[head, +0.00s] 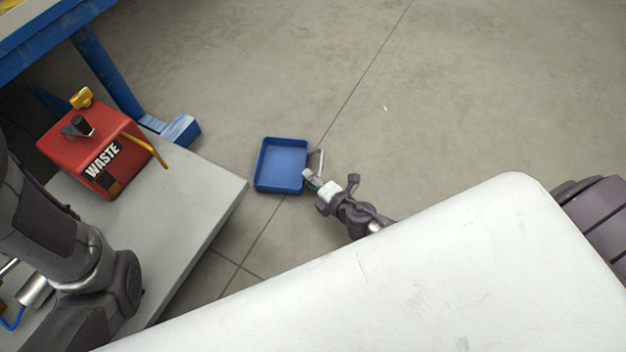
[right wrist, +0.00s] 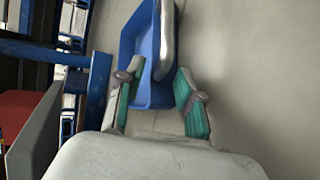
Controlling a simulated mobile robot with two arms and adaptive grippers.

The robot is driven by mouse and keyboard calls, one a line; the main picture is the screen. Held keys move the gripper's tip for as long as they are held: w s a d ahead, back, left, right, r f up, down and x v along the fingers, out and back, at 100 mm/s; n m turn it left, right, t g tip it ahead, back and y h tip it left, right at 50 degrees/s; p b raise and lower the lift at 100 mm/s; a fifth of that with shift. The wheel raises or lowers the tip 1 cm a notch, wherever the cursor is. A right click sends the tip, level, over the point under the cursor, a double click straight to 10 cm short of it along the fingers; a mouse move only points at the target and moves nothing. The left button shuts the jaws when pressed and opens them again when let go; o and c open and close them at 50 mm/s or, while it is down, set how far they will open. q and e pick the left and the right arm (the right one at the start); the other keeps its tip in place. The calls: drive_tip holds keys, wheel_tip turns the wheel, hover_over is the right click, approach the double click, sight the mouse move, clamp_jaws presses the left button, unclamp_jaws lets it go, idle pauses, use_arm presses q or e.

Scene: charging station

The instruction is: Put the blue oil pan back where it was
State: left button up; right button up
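The blue oil pan (head: 279,176) is a shallow, square-cornered tray with a pale metal handle (head: 321,160) on its right side. It shows over the floor in the middle of the head view; I cannot tell its exact height. My right gripper (head: 311,180) is at the handle's near end, beside the pan's right wall. In the right wrist view, the gripper's green-padded fingers (right wrist: 158,88) are spread apart, with the pan (right wrist: 139,60) and its handle (right wrist: 167,42) ahead, between them in the picture. Finger contact is not clear. My left arm enters at the left; its gripper is out of view.
A red WASTE can (head: 97,152) with a yellow handle stands on a grey platform (head: 205,190) at the left. A blue-framed table (head: 104,70) stands at the upper left, its foot near the platform. The grey floor (head: 470,100) is clear behind and right of the pan.

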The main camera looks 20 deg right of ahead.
drive_tip(key=shift+r, duration=0.2)
drive_tip(key=p+v, duration=0.1)
drive_tip(key=v, duration=1.1)
drive_tip(key=shift+p, duration=0.4)
drive_tip(key=shift+f, duration=0.1)
